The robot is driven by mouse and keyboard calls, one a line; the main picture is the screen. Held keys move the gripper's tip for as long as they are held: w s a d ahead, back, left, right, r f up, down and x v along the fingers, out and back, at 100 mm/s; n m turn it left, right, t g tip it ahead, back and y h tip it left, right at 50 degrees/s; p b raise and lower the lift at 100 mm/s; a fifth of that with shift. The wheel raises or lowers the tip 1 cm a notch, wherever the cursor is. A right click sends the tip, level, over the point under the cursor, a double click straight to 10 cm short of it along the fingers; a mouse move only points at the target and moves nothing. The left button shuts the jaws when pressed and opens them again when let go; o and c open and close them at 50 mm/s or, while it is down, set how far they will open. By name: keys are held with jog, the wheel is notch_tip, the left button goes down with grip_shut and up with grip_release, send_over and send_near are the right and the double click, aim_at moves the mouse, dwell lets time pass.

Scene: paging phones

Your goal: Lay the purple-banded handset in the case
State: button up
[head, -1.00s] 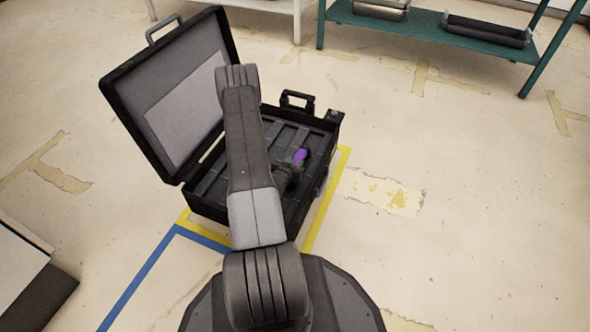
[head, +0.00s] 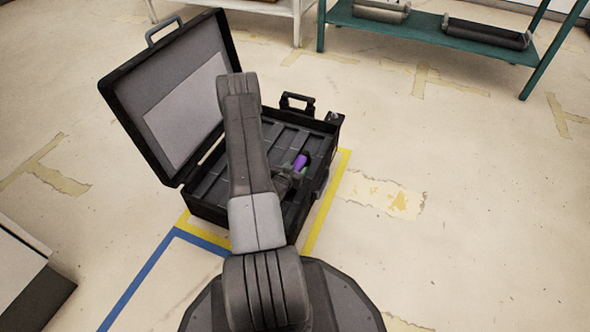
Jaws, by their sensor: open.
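The black case (head: 217,207) stands open on the floor, its lid (head: 125,95) tilted back at the left. The purple-banded handset (head: 300,162) shows as a small purple patch with a little green over the right part of the case's slotted inside. It appears to lie in the case, but whether it is fully down in a slot I cannot tell. My gripper (head: 292,174) is open, close beside the handset on its near side. My arm hides part of the case and much of the handset.
A green shelf (head: 430,32) with dark trays on it stands at the back right, with a white shelf (head: 270,6) to its left. Yellow and blue floor tape runs around the case. The floor to the right is clear.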

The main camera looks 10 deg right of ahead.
jog(key=p+v, duration=0.2)
jog(key=v, duration=0.5)
jog(key=shift+s+a, duration=0.15)
dwell(1.1)
